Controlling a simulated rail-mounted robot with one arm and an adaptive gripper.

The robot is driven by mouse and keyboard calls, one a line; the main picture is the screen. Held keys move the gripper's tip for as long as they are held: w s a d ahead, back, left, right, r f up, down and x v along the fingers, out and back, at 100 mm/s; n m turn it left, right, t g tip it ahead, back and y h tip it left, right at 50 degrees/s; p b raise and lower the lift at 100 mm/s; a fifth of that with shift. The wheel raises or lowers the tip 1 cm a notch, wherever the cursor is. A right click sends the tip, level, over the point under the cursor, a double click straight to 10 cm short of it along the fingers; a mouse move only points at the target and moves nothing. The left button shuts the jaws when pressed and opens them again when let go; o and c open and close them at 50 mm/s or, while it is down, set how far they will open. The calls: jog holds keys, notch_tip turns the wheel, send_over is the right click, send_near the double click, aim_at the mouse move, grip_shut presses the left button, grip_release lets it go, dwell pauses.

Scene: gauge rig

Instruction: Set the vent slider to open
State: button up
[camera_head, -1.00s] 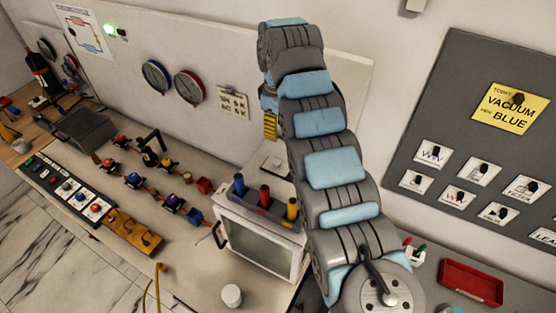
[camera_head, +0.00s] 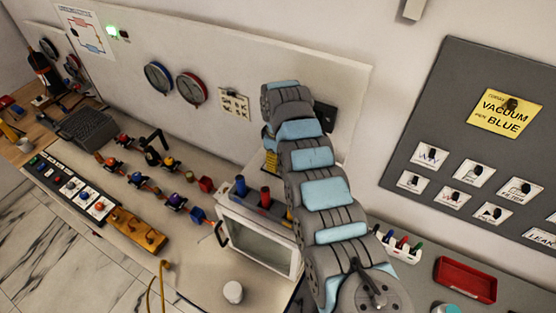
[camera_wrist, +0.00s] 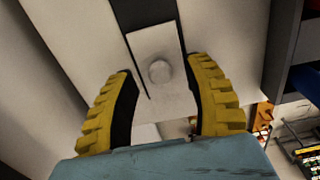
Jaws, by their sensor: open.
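In the wrist view, a pale plate with a round knob (camera_wrist: 160,72) lies over a dark strip (camera_wrist: 143,14); it looks like the vent slider, but no label is legible. My gripper (camera_wrist: 160,67) is open, with one yellow finger on each side of the plate. The fingers look apart from it, though contact at the lower edges is hard to tell. In the head view, only a bit of my yellow gripper (camera_head: 270,162) shows behind the oven's top, and my arm hides the slider.
A white oven-like box (camera_head: 258,245) with a glass door stands below my arm, with blue, red and yellow cylinders in a rack (camera_head: 262,208) on top. A white cup (camera_head: 233,292) stands before it. Gauges (camera_head: 190,87) and a dark wall plate (camera_head: 325,117) are behind.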

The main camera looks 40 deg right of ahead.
jog(key=shift+f, duration=0.55)
grip_shut()
